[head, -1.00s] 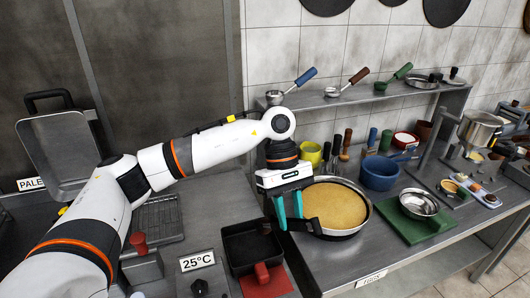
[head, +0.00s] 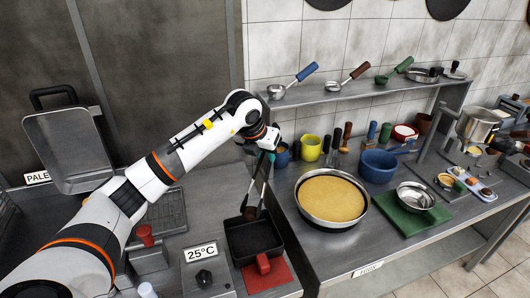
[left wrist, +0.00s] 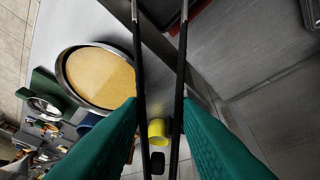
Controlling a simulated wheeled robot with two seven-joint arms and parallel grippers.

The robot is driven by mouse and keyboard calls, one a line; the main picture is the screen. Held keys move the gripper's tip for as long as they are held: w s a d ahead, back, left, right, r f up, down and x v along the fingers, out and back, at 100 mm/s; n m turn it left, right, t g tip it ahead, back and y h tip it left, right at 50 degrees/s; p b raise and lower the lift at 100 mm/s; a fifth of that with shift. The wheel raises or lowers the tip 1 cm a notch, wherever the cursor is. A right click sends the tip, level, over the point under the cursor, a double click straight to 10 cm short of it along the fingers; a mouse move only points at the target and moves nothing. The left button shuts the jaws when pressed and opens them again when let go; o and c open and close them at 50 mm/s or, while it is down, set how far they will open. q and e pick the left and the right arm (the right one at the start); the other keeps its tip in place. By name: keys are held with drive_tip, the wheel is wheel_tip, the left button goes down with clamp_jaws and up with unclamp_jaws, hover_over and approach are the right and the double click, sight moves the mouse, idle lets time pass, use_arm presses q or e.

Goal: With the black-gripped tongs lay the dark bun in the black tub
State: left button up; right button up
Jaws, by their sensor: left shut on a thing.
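My left gripper (head: 267,150) is shut on the black-gripped tongs (head: 258,187), which hang from its teal fingers. My right gripper is not in view.
A round pan with a yellow cake (head: 332,198) stands to the right. Beyond are a blue pot (head: 380,170), a yellow cup (head: 312,148) and a steel bowl on a green board (head: 432,218). A 25°C sign (head: 201,252) stands left of the black vessel.

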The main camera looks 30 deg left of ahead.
use_arm(q)
drive_tip(key=shift+f+b, duration=3.65)
drive_tip(key=shift+f, duration=2.2)
drive_tip(key=shift+w, duration=0.2)
drive_tip(key=shift+c, duration=0.2)
drive_tip(key=shift+o, duration=0.9)
drive_tip(key=shift+o, duration=1)
